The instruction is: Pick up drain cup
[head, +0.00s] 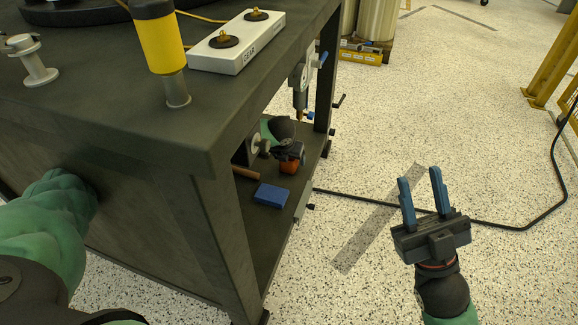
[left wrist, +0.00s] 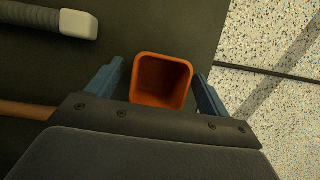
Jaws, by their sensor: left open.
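The drain cup appears to be the orange, square-mouthed cup (left wrist: 160,82) on the dark lower shelf in the left wrist view. It looks empty and is seen from above. My left gripper (left wrist: 158,72) is open with one blue finger on each side of the cup. I cannot tell whether either finger touches it. In the head view, the orange cup (head: 290,168) shows on the shelf under the workbench, partly hidden by my left gripper (head: 289,150). My right gripper (head: 420,178) is open and empty above the floor, to the right of the bench.
The dark workbench (head: 130,130) stands over the shelf (head: 262,225). A blue block (head: 271,195) and a brown handle (head: 246,173) lie near the cup. A grey tool (left wrist: 50,20) lies at upper left in the wrist view. A black cable (head: 365,200) crosses the floor.

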